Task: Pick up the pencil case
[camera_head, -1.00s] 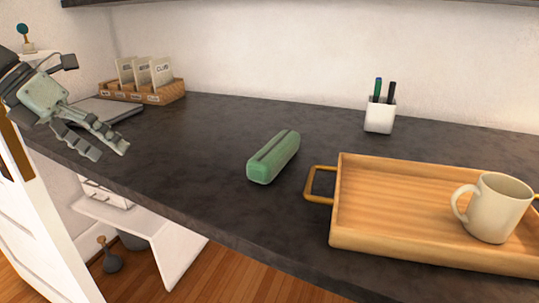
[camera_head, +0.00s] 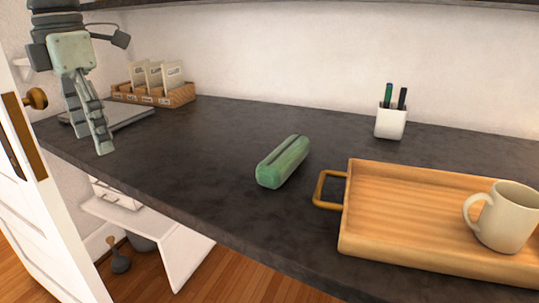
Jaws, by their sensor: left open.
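The green pencil case (camera_head: 283,162) lies on the dark countertop (camera_head: 200,150), near the middle of the head view, with a dark zip line along its top. My left gripper (camera_head: 92,145) hangs at the left, fingers pointing down, above the left end of the countertop. It is open and empty, well apart from the pencil case. My right gripper is not in view.
A wooden tray (camera_head: 400,240) with a cream mug (camera_head: 503,215) stands right of the case, its handle close by. A white pen cup (camera_head: 391,122) stands behind. A wooden card holder (camera_head: 180,95) and a grey laptop-like slab (camera_head: 130,116) lie at the back left.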

